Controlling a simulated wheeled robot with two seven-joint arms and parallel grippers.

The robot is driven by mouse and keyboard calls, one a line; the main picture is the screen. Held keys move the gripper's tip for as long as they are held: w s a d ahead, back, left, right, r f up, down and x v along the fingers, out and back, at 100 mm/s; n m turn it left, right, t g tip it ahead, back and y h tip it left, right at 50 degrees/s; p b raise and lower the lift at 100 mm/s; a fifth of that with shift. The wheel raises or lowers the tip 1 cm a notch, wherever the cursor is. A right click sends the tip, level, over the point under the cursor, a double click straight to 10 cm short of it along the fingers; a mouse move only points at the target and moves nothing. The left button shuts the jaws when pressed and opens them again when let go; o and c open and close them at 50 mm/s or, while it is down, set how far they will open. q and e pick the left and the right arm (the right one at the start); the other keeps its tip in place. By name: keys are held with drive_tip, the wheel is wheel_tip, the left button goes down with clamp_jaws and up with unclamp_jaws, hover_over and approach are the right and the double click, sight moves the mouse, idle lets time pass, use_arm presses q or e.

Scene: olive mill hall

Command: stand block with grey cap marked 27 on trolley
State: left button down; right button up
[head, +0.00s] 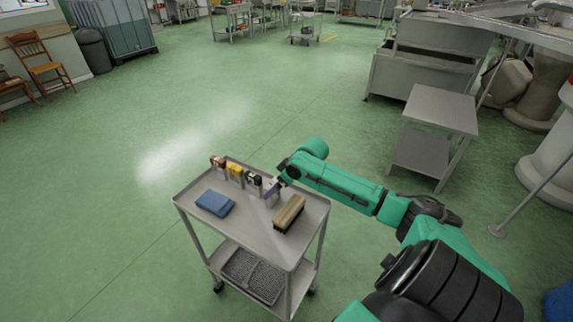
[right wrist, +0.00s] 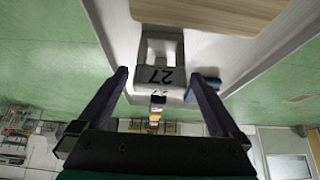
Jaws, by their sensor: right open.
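The grey-capped block marked 27 (right wrist: 160,75) shows in the right wrist view, with the number upside down, above the trolley top. My right gripper (right wrist: 160,78) is open, with one dark finger on each side of the block and a gap to each. The trolley (head: 181,197) is grey metal with a raised rim and a lower shelf. I cannot tell whether the block touches the trolley top. My left gripper is not in view.
A dark-and-white block (head: 254,180), a yellow block (head: 235,169) and a brown block (head: 217,161) stand in a row along the trolley's back edge. A blue cloth (head: 215,203) and a wood-backed brush (head: 289,212) lie in front. Clear top lies between them.

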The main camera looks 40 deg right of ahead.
drive_tip(key=p+v, duration=0.1)
drive_tip(key=v, duration=1.1)
drive_tip(key=shift+r, duration=0.25)
drive_tip(key=shift+a, duration=0.1)
drive_tip(key=shift+s, duration=0.1)
